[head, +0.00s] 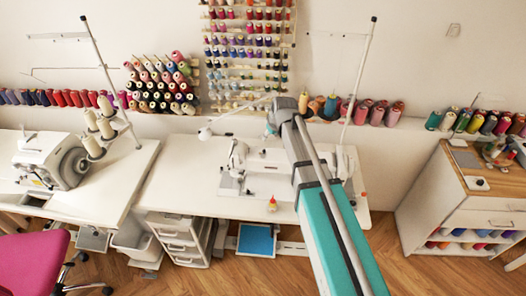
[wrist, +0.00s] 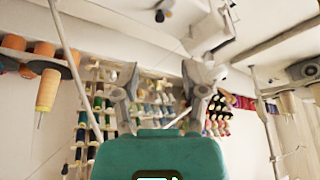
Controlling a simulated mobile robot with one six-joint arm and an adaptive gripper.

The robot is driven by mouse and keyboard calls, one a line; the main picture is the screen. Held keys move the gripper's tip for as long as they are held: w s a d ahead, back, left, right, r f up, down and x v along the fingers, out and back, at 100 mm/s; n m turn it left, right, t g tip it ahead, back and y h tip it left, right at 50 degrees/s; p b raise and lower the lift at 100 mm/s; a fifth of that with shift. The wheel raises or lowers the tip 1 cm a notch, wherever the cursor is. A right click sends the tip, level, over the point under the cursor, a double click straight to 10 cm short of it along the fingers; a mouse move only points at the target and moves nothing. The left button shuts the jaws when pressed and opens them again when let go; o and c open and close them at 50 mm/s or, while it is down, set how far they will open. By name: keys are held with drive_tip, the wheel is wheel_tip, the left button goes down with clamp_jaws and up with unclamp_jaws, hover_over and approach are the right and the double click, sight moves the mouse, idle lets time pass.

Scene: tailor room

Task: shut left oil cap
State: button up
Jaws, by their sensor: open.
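A small bottle-like item with a red tip (head: 272,204) stands on the front of the middle white table. It may be the left oil bottle, but it is too small to tell whether its cap is open. Another small red-tipped item (head: 364,196) shows at the table's right end. My gripper (wrist: 160,80) shows in the wrist view, its two grey fingers apart with nothing visible between them. In the head view my arm crosses the right of the table, and I cannot make out the gripper there. The wrist view shows no oil cap that I can identify.
A sewing machine (head: 238,156) stands on the middle table (head: 185,165). Another machine (head: 50,160) is on the left table. Thread racks (head: 248,50) line the wall. A wooden-topped cabinet (head: 470,185) is at right. A pink chair (head: 30,262) stands front left.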

sight(264, 150)
drive_tip(key=shift+b+x, duration=5.15)
drive_tip(key=shift+x, duration=0.75)
drive_tip(key=shift+w, duration=0.1)
